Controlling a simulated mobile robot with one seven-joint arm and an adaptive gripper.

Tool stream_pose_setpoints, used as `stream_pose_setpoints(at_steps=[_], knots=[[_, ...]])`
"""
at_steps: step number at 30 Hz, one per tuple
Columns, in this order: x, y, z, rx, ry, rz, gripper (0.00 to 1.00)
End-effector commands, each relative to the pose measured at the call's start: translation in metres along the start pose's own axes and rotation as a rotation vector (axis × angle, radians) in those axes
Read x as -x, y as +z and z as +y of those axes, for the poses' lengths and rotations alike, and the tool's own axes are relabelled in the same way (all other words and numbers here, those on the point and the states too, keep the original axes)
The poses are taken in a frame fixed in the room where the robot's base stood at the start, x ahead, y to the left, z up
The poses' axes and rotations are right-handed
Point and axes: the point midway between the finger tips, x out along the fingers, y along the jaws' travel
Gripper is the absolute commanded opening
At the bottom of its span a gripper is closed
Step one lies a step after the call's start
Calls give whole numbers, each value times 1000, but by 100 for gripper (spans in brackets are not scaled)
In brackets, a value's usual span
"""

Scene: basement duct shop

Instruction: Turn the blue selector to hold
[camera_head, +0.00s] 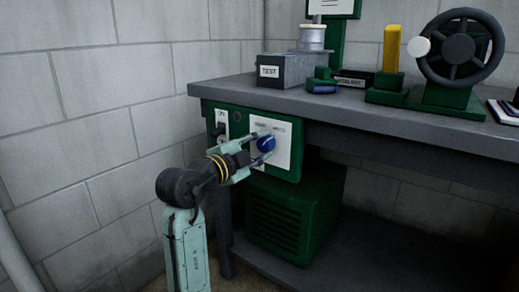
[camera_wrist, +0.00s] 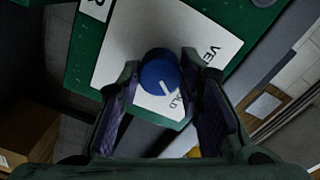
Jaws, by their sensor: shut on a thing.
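The blue selector (camera_head: 266,143) is a round knob on a white label plate (camera_head: 284,152) fixed to a green panel under the bench. In the wrist view, the blue selector (camera_wrist: 158,68) carries a white pointer mark that points to the lower right, toward partly hidden lettering ending "OLD". Lettering starting "VE" stands further right on the plate (camera_wrist: 205,40). My gripper (camera_head: 260,148) is shut on the knob, with one finger on each side. In the wrist view my gripper (camera_wrist: 160,82) has its fingertips beside the knob, and the right finger hides part of the plate.
A switch marked "ON" (camera_head: 221,130) sits left of the plate on the green panel (camera_head: 240,119). The bench top (camera_head: 235,88) overhangs the panel. A grey "TEST" box (camera_head: 290,71) and a handwheel (camera_head: 460,48) stand on it. A green louvred box (camera_head: 290,215) is below.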

Motion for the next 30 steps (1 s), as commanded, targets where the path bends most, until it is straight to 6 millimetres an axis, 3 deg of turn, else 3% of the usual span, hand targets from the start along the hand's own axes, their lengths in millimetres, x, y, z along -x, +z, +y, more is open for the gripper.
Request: stream_pose_setpoints(at_steps=[7,8,16,26,30], knots=[[0,0,0,-2,1,0,4],[0,0,0,-2,1,0,34],[0,0,0,0,0,0,52],[2,0,0,0,-1,0,53],[15,1,-1,0,-3,-3,53]])
